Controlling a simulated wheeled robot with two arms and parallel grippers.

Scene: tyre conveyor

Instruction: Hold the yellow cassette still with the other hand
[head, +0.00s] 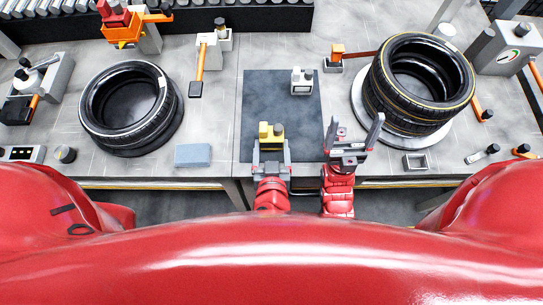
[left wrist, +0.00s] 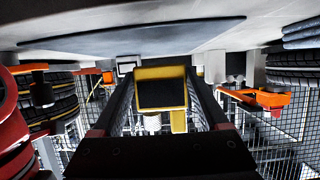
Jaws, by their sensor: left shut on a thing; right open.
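The yellow cassette (head: 270,131) is at the front of the dark mat (head: 265,95) in the head view. It also shows in the left wrist view as a yellow frame with a dark face (left wrist: 160,90), between the two fingers. My left gripper (head: 271,147) is shut on it from the front. My right gripper (head: 356,126) is open and empty, to the right of the cassette and apart from it, fingers pointing towards the back. The cassette's underside is hidden in the head view, so I cannot tell whether it touches the mat.
A white-grey block (head: 301,82) stands farther back on the mat. Tyres lie left (head: 128,100) and right, the right stack (head: 418,85) on a round plate. A blue-grey block (head: 193,155) and a small square tray (head: 416,162) lie near the front edge. The mat's middle is clear.

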